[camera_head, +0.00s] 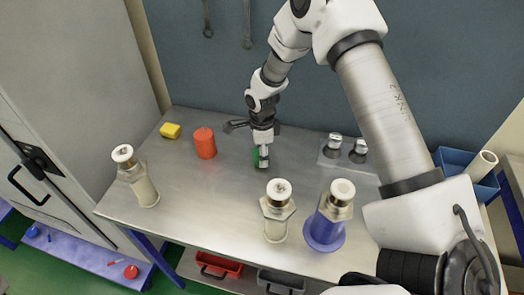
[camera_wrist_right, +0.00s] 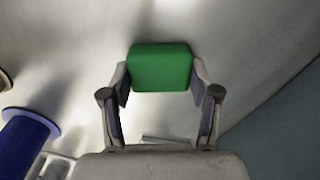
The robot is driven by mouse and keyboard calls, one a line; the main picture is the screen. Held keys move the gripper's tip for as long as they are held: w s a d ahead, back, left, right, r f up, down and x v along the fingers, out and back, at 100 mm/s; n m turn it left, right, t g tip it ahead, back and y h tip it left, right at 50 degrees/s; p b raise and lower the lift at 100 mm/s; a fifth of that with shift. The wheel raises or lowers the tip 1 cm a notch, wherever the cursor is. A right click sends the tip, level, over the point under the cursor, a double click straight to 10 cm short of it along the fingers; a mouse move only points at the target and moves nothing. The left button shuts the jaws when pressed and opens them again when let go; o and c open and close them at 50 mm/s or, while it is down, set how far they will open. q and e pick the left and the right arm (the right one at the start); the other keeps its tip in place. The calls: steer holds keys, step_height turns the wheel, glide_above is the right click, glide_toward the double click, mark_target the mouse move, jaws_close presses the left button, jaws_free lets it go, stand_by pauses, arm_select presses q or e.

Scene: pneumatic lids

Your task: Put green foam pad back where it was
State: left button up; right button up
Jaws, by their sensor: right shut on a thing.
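The green foam pad (camera_wrist_right: 160,67) is between the fingertips of my right gripper (camera_wrist_right: 160,86) in the wrist view, and the gripper is shut on it. In the head view, only a sliver of the green foam pad (camera_head: 256,159) shows beside my right gripper (camera_head: 262,160), low over the middle of the metal table (camera_head: 210,185). I cannot tell whether the pad touches the table. My left gripper is in neither view.
A red cylinder (camera_head: 204,143) and a yellow block (camera_head: 170,131) stand left of my right gripper. Pale canisters stand at the left (camera_head: 145,190), front (camera_head: 276,215) and on a blue base (camera_head: 323,232). A plate with two metal pieces (camera_head: 335,150) lies right.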

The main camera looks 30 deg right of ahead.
steer(key=shift+f, duration=0.15)
steer(key=o, duration=1.1)
step_height(320, 180, up, 12)
steer(key=b, duration=0.2)
steer(key=shift+r+b, duration=0.2)
steer(key=shift+b, duration=0.1)
